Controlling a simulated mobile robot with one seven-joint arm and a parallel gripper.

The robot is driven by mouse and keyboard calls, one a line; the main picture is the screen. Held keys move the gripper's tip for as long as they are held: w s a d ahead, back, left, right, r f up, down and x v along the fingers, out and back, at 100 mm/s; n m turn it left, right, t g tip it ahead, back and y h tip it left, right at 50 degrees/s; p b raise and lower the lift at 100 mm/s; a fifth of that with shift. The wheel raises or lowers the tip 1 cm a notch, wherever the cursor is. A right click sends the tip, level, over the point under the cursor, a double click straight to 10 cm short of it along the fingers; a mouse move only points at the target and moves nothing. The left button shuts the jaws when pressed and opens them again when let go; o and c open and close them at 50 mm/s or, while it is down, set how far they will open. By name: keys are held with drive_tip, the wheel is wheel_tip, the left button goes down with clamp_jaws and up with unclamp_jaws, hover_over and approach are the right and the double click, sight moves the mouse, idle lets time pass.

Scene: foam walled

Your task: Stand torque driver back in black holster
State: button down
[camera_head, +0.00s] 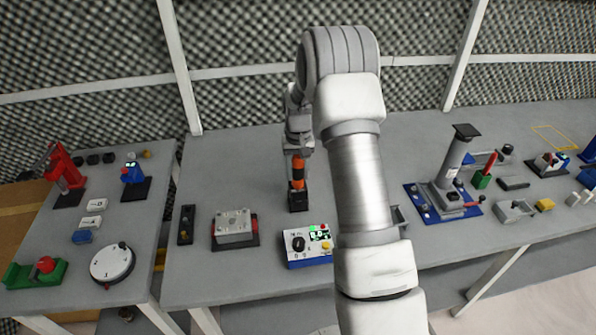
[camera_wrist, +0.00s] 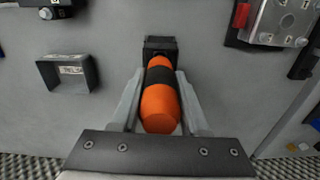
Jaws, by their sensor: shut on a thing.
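The torque driver (camera_head: 297,171) has an orange body with a black band and looks upright in the head view. It also shows in the wrist view (camera_wrist: 159,106), seen along its length from the butt end. My gripper (camera_wrist: 160,80) is shut on it, one pale finger on each side. In the head view my gripper (camera_head: 298,156) is at the driver's upper part. The black holster (camera_head: 298,203) is directly below the driver on the table. It also shows beyond the driver's far end in the wrist view (camera_wrist: 160,42). The driver's lower end is hidden, so I cannot tell how deep it sits.
A grey box on a dark red-edged base (camera_head: 236,228) stands left of the holster. A control box with a green display (camera_head: 307,245) is in front. A grey bracket (camera_wrist: 68,73) lies beside the holster. My arm hides the table to the right.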

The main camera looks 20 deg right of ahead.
drive_tip(key=shift+f+b, duration=0.7)
drive_tip(key=shift+f, duration=0.4)
drive_tip(key=shift+c, duration=1.7)
unclamp_jaws()
wheel_tip(320, 180, up, 18)
drive_tip(key=shift+f, duration=0.2)
drive_tip(key=s+a+r+n+t, duration=0.1)
drive_tip(key=s+a+r, duration=0.2)
drive_tip(key=s+r, duration=0.35)
drive_tip(key=s+a+r+t, duration=0.2)
drive_tip(key=s+a+r, duration=0.25)
drive_tip(key=s, duration=0.25)
drive_tip(key=s+a+f+n+t, duration=0.1)
drive_tip(key=s+a, duration=0.3)
drive_tip(key=s, duration=1.4)
drive_tip(key=shift+s+f+n+t, duration=0.15)
drive_tip(key=shift+s+n+t, duration=0.2)
drive_tip(key=shift+t, duration=0.45)
